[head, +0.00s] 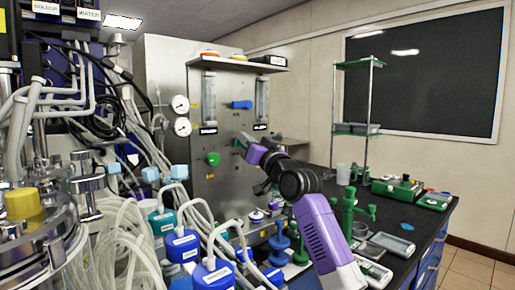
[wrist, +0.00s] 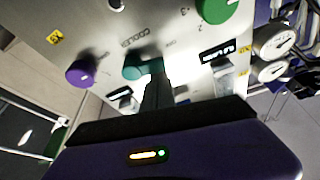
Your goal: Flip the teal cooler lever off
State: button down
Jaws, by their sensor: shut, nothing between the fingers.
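The teal cooler lever (wrist: 140,67) sits on the steel panel (wrist: 112,52) in the wrist view, beside a label that appears to read COOLER. My gripper (wrist: 154,82) is shut and empty, with its dark fingers right in front of the teal lever and overlapping its lower right part. Whether the fingertips touch it I cannot tell. In the head view my gripper (head: 245,139) reaches the panel front (head: 225,135), and the teal lever is not clearly visible behind it.
A purple knob (wrist: 82,70) and a green knob (wrist: 215,10) flank the lever in the wrist view. Pressure gauges (wrist: 273,41) are at the right. In the head view, a blue lever (head: 241,104) sits above my gripper. Tubing and blue-capped bottles (head: 213,273) crowd the lower left.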

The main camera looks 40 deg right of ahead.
jog(key=shift+a+f+b, duration=0.2)
jog(key=shift+f+b, duration=0.1)
jog(key=shift+a+f, duration=0.1)
jog(key=shift+f, duration=0.15)
dwell(0.5)
notch_tip(320, 180, up, 4)
jog(key=p, duration=0.3)
jog(key=shift+r, duration=0.25)
jog(key=b+v, duration=0.1)
jog(key=v, duration=0.9)
jog(key=shift+d, duration=0.45)
jog(key=shift+f, duration=0.1)
